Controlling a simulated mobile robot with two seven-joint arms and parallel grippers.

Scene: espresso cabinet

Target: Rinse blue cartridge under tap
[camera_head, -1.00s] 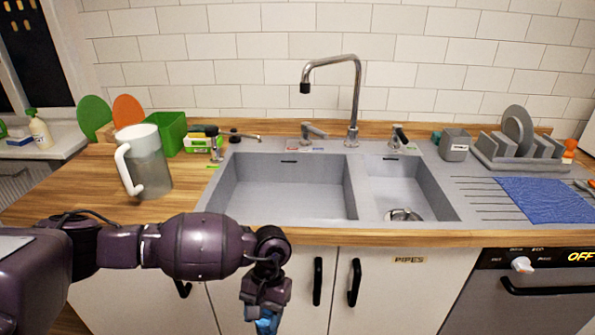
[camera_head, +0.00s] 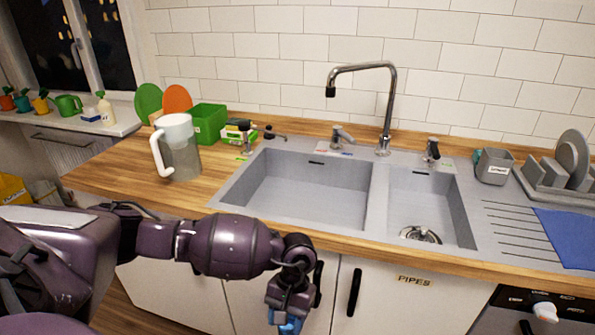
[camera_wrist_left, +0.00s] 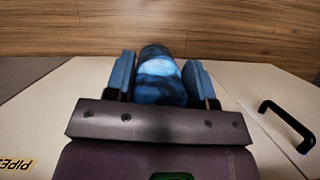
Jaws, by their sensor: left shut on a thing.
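My left gripper (camera_head: 286,318) hangs low in front of the cabinet doors, below the front edge of the worktop. In the left wrist view its two blue fingers are shut on the blue cartridge (camera_wrist_left: 160,78), a rounded blue cylinder. In the head view the cartridge is mostly hidden, cut by the bottom edge. The tap (camera_head: 386,100) is a tall chrome spout behind the sink, its dark outlet (camera_head: 331,91) over the back of the large left basin (camera_head: 305,190). No water stream shows. Two small levers, left (camera_head: 341,137) and right (camera_head: 431,152), flank the tap. My right gripper does not show.
A white-lidded jug (camera_head: 181,150) and a green box (camera_head: 208,122) stand left of the sink. A smaller basin (camera_head: 430,205) with a drain is at right. A dish rack (camera_head: 560,185) and blue cloth (camera_head: 570,238) lie further right. Cabinet handles (camera_head: 354,292) stick out nearby.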

